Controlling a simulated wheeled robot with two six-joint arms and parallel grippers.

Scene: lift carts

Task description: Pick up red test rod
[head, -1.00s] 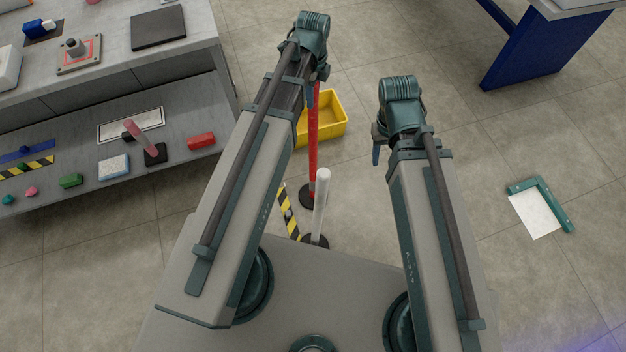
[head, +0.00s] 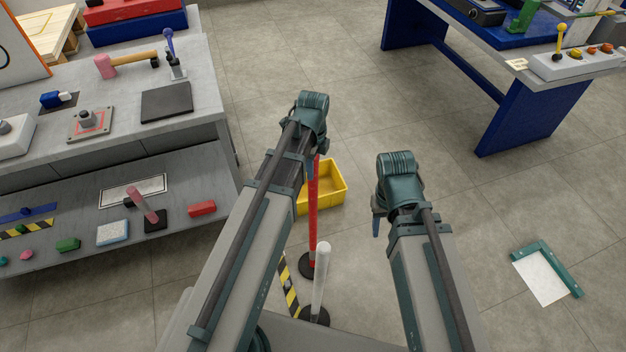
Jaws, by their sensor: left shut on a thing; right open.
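The red test rod (head: 313,215) stands upright on a round black base, right of my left arm in the head view. My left gripper (head: 311,164) is at the rod's upper end and shut on it. The fingers and the rod's top are mostly hidden behind my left wrist. I cannot tell whether the base touches the floor.
A white rod (head: 320,278) on a black base stands nearer me, beside a yellow-black striped piece (head: 289,287). A yellow bin (head: 334,208) is behind the red rod. A grey workbench (head: 200,119) is left, a blue-legged table (head: 515,122) far right.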

